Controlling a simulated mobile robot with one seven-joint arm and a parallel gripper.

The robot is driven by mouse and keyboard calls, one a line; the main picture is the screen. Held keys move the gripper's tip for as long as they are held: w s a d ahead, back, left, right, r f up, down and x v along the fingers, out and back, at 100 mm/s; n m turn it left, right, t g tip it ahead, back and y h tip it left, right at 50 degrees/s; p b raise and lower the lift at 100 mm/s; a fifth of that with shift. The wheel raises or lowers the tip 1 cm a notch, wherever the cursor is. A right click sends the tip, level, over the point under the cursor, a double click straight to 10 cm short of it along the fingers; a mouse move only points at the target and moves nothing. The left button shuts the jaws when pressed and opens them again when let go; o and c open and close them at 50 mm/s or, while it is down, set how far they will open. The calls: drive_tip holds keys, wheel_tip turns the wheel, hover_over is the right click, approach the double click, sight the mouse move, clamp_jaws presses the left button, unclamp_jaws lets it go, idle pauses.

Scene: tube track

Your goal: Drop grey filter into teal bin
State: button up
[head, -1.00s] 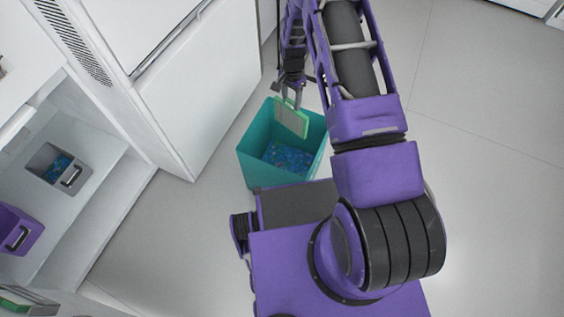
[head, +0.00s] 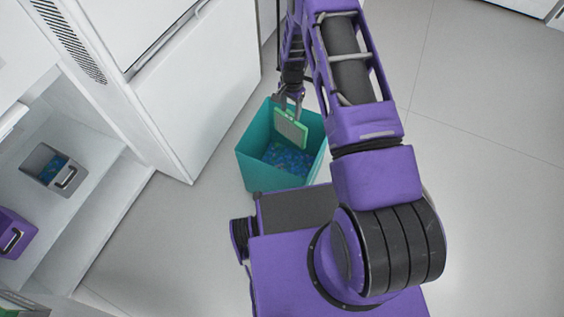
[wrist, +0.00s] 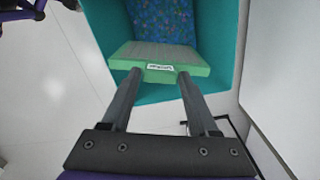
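The grey filter (head: 291,130) is a flat grey panel in a green frame, hanging tilted below my gripper (head: 289,104). In the wrist view the filter (wrist: 165,53) shows a small white label on its near edge. My gripper (wrist: 161,74) has its two fingers at that near edge, one on each side of the label, and appears shut on it. The teal bin (head: 254,160) stands on the floor under the filter. Its opening faces up, and blue bits cover its bottom. In the wrist view the teal bin (wrist: 105,22) lies beyond the filter.
A white cabinet (head: 200,90) stands just left of the bin. An open shelf at left holds a grey drawer (head: 45,172) with blue bits and a purple drawer (head: 14,235). Clear floor (head: 480,150) lies to the right.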

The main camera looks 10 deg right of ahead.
drive_tip(key=o, duration=0.3)
drive_tip(key=shift+o, duration=0.2)
wheel_tip(320, 180, up, 18)
drive_tip(key=p, duration=0.2)
drive_tip(key=shift+f, duration=0.25)
